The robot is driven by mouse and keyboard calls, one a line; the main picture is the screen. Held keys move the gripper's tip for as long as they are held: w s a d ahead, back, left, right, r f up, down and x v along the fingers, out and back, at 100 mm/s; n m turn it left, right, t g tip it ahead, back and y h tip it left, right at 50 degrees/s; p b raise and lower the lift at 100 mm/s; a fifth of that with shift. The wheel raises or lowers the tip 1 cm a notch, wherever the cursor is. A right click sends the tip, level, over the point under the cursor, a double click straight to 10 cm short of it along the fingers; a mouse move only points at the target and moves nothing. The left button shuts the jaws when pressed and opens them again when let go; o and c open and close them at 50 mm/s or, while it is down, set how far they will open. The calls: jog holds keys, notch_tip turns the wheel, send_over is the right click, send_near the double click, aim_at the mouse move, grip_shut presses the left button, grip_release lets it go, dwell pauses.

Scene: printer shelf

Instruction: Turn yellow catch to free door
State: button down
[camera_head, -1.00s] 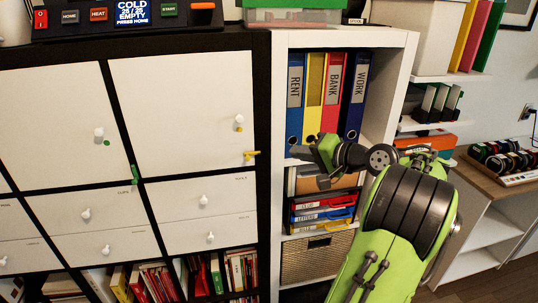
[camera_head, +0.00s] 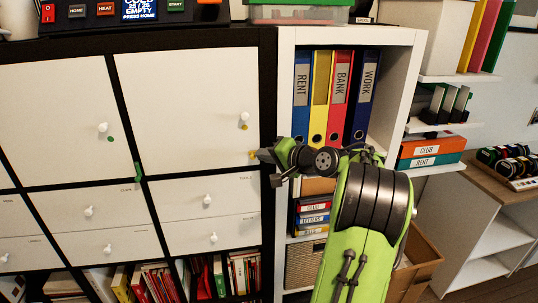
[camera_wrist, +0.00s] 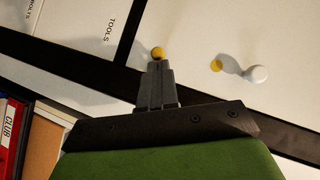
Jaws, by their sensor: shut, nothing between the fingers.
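The yellow catch (camera_head: 253,154) is at the lower right edge of the upper right white door (camera_head: 190,105). In the wrist view only a rounded yellow end of the catch (camera_wrist: 158,52) shows, just beyond the fingertips; the rest is hidden behind them. My gripper (camera_head: 263,156) is shut and empty, its tips (camera_wrist: 158,66) at or very near the catch. I cannot tell whether they touch it. The door looks closed. Its white knob (camera_head: 244,118) has a yellow dot (camera_head: 242,128) beside it, also seen in the wrist view (camera_wrist: 216,65).
A green catch (camera_head: 138,171) sits by the left door (camera_head: 55,115). White drawers (camera_head: 210,200) lie below. A white shelf with ring binders (camera_head: 335,95) stands to the right, behind my arm. A brown box (camera_head: 425,255) is on the floor at right.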

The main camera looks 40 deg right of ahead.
jog(key=shift+w+a+n+g+h, duration=0.2)
jog(key=shift+n+g+h, duration=0.4)
jog(key=shift+n+g, duration=0.2)
dwell(0.5)
jog(key=shift+w+a+f+n+g+h, duration=0.1)
jog(key=shift+a+f+n+g+h, duration=0.05)
jog(key=shift+n+g+h, duration=0.4)
jog(key=shift+a+f+n+g+h, duration=0.1)
jog(key=shift+n+g+h, duration=0.35)
jog(key=shift+n, duration=0.2)
jog(key=shift+n+g+h+b, duration=0.3)
jog(key=shift+g+h+b, duration=0.1)
jog(key=shift+b, duration=0.15)
jog(key=shift+w+a+f+n+g+h+b, duration=0.1)
jog(key=shift+f+n+g+h+b, duration=0.1)
jog(key=shift+n+g+h+b, duration=0.35)
jog(key=shift+a+f+n+g+h+b, duration=0.1)
jog(key=shift+f+n+g+h+b, duration=0.1)
jog(key=shift+n+g+h+b, duration=0.3)
jog(key=shift+f+n+g+h+b, duration=0.15)
jog(key=shift+n+g+h+b, duration=0.25)
jog(key=shift+h, duration=0.4)
jog(key=shift+f+n+g+h+b, duration=0.2)
jog(key=shift+n+g+h, duration=0.15)
jog(key=shift+n+h, duration=0.3)
dwell(0.9)
